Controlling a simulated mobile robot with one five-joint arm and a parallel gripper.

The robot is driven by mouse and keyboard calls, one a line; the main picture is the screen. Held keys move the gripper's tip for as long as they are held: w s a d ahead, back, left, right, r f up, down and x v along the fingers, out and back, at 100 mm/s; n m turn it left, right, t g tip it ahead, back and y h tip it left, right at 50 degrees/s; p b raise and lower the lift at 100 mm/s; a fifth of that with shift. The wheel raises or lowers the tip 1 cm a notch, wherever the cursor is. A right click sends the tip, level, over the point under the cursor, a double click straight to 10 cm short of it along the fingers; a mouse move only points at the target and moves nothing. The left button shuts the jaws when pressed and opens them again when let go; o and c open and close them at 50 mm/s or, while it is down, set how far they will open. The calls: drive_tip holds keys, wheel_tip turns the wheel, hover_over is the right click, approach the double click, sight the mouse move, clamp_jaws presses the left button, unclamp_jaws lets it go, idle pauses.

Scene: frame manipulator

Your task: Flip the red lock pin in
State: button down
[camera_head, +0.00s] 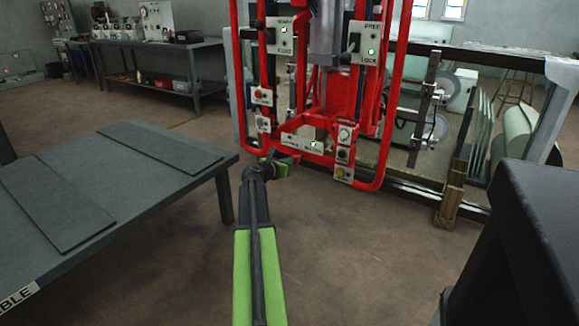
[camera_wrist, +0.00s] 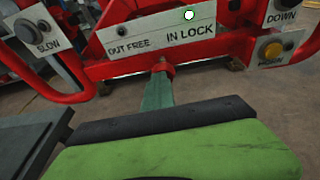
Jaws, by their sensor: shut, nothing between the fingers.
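The red frame (camera_head: 388,110) of the manipulator stands in the middle of the head view. A white plate (camera_wrist: 190,32) on its lower bar reads "OUT FREE" and "IN LOCK". In the wrist view, a short red peg-like part (camera_wrist: 163,69) sits just below this plate and looks like the lock pin. My gripper (camera_wrist: 158,92) is shut and empty, its teal fingertip pointing up at the red part. Whether they touch, I cannot tell. In the head view, my gripper (camera_head: 282,169) is low at the frame's bottom bar, and the pin cannot be made out there.
A "SLOW" button plate (camera_wrist: 38,34) is at the left, and a yellow button (camera_wrist: 271,50) and "DOWN" plate (camera_wrist: 281,10) are at the right. A grey table (camera_head: 100,190) stands left of my arm. A dark block (camera_head: 530,240) fills the lower right.

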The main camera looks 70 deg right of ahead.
drive_tip(key=shift+s+d, duration=0.25)
drive_tip(key=shift+s, duration=0.25)
drive_tip(key=p+v, duration=0.3)
drive_tip(key=v, duration=1.1)
drive_tip(key=shift+w+a, duration=0.2)
drive_tip(key=shift+w, duration=0.2)
